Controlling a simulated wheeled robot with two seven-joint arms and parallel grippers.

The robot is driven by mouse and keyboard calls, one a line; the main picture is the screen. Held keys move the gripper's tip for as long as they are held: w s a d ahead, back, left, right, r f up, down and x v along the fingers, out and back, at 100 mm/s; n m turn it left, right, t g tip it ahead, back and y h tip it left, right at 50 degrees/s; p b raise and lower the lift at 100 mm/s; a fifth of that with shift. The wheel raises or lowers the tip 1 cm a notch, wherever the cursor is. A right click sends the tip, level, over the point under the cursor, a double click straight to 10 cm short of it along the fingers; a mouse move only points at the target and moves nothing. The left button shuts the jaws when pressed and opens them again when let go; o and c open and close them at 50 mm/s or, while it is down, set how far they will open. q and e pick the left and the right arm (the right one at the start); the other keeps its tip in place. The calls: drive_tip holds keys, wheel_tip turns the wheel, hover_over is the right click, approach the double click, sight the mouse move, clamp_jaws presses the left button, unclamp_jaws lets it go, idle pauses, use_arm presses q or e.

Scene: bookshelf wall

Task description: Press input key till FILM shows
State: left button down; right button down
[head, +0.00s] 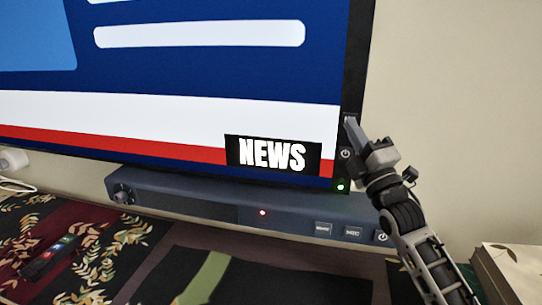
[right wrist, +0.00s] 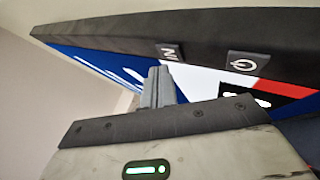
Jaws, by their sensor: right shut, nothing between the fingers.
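The TV screen (head: 180,75) shows a blue, white and red picture with the word NEWS (head: 272,154) in a black box at its lower right. The input key, marked IN, (right wrist: 170,53) sits on the dark bezel in the right wrist view. In the head view it is hidden behind my gripper. A power key (right wrist: 247,63) is beside it; it also shows in the head view (head: 345,154). My right gripper (head: 350,124) is shut and empty at the TV's right edge. In the wrist view its fingertips (right wrist: 160,72) are close by the IN key; I cannot tell whether they touch.
A grey-blue box unit (head: 200,200) with a knob, a red light and several keys stands below the TV. A dark remote (head: 47,257) lies on patterned cloth at the left. A pale box (head: 515,270) is at the lower right. The wall right of the TV is bare.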

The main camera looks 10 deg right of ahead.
drive_tip(key=shift+w, duration=0.15)
idle(0.3)
drive_tip(key=shift+w+d, duration=0.2)
drive_tip(key=shift+w, duration=0.1)
drive_tip(key=shift+w+d, duration=0.1)
drive_tip(key=shift+w, duration=0.1)
idle(0.4)
drive_tip(key=shift+s, duration=0.1)
drive_tip(key=shift+s+a, duration=0.3)
drive_tip(key=shift+s, duration=0.25)
drive_tip(key=s+a+p, duration=0.1)
drive_tip(key=s, duration=0.2)
drive_tip(key=s+a+p, duration=0.1)
drive_tip(key=s, duration=0.1)
drive_tip(key=shift+s+a+p, duration=0.2)
drive_tip(key=shift+a+p, duration=0.1)
